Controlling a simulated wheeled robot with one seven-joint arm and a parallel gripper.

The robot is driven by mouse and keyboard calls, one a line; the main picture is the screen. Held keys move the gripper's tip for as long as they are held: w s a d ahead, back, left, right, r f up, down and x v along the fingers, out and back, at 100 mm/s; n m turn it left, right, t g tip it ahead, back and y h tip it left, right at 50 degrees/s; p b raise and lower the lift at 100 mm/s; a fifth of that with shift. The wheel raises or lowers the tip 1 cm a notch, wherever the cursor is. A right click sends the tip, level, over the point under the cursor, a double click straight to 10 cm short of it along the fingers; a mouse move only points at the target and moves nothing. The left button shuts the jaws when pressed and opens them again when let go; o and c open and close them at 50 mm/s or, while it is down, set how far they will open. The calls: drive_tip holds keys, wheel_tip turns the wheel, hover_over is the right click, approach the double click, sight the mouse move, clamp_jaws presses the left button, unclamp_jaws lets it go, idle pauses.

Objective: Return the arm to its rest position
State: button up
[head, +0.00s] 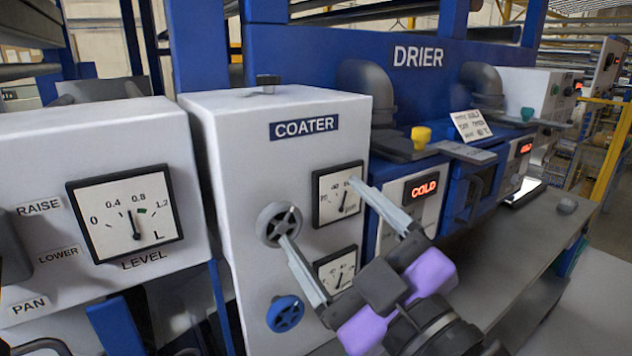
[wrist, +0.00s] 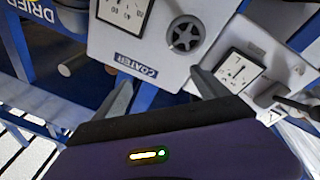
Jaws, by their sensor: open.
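My gripper (head: 322,212) is open, with its two grey fingers spread apart and nothing between them. In the head view it is in front of the white coater box (head: 240,150), and its left finger overlaps the grey handwheel (head: 279,224) in the picture. I cannot tell whether they touch. In the wrist view my gripper (wrist: 160,90) points toward the coater box (wrist: 140,40), with the handwheel (wrist: 185,33) beyond the fingertips. A blue knob (head: 285,314) sits lower on the coater box, left of my gripper.
A white box with a level dial (head: 125,215) stands at left. The blue drier (head: 320,60) is behind, with a yellow knob (head: 421,137) and a red COLD display (head: 424,188). A grey bench (head: 520,240) extends at right, mostly clear. A yellow rail (head: 612,155) stands farther right.

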drive_tip(key=s+d+f+m+t+h, duration=0.2)
drive_tip(key=s+d+f+m+h, duration=0.3)
drive_tip(key=f, duration=0.3)
drive_tip(key=s+d+f+m+t+h, duration=0.1)
drive_tip(key=s+d+f+m+h, duration=0.25)
drive_tip(key=d+f+m, duration=0.4)
drive_tip(key=s+d+f+g+h, duration=0.1)
drive_tip(key=s+d+f+g, duration=0.2)
drive_tip(key=s+f, duration=0.5)
drive_tip(key=s+d+f+m+g, duration=0.1)
drive_tip(key=s+d+f+g, duration=0.1)
drive_tip(key=s+f, duration=0.7)
drive_tip(key=s, duration=0.7)
drive_tip(key=shift+d+g+h, duration=0.35)
drive_tip(key=shift+d+g, duration=0.05)
drive_tip(key=shift+r, duration=0.1)
